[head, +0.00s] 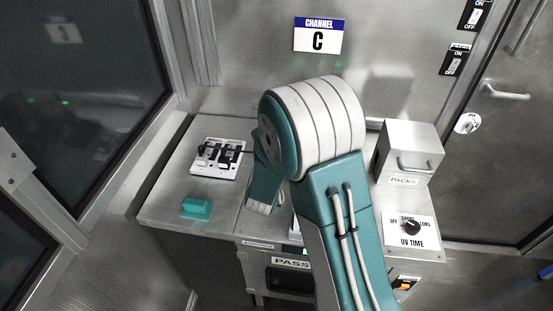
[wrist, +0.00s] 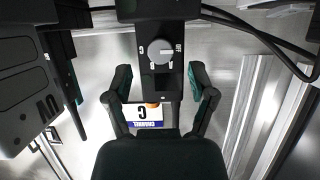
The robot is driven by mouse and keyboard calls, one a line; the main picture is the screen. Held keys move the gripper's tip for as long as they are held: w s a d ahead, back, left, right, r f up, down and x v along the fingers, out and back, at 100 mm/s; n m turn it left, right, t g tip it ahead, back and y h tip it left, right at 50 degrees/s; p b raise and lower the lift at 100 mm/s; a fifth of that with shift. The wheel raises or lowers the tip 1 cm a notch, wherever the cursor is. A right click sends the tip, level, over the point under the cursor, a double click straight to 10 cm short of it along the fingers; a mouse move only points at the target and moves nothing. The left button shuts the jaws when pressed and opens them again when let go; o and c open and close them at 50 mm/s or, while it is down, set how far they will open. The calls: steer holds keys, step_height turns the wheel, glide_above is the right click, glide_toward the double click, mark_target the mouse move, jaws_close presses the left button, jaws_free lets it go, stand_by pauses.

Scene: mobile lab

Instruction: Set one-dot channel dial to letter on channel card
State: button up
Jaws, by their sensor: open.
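In the wrist view a round grey dial (wrist: 160,51) sits on a dark panel, with small letters around it. A C shows at its left; the other letters are too small to read surely. A pale mark on the knob seems to point right. No dot mark can be made out.
A white switch panel (head: 218,158) and a teal block (head: 197,208) are on the left of the steel bench (head: 165,205). At right are a PACKS box (head: 409,153) and a UV TIME dial (head: 411,228). In the wrist view, black cables (wrist: 262,38) run at upper right.

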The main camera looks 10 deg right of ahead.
steer(key=shift+a+x, duration=0.2)
steer(key=shift+x, duration=0.95)
steer(key=shift+w+d+f, duration=0.15)
steer(key=shift+w, duration=0.2)
steer(key=shift+w+d, duration=0.1)
steer(key=shift+d, duration=0.15)
jaws_close()
steer(key=shift+a, duration=0.1)
steer(key=shift+f+m+t+y, duration=0.15)
steer(key=shift+m+t+y, duration=0.55)
steer(key=shift+m+y, duration=0.95)
steer(key=shift+m+h, duration=0.25)
steer(key=shift+m, duration=0.2)
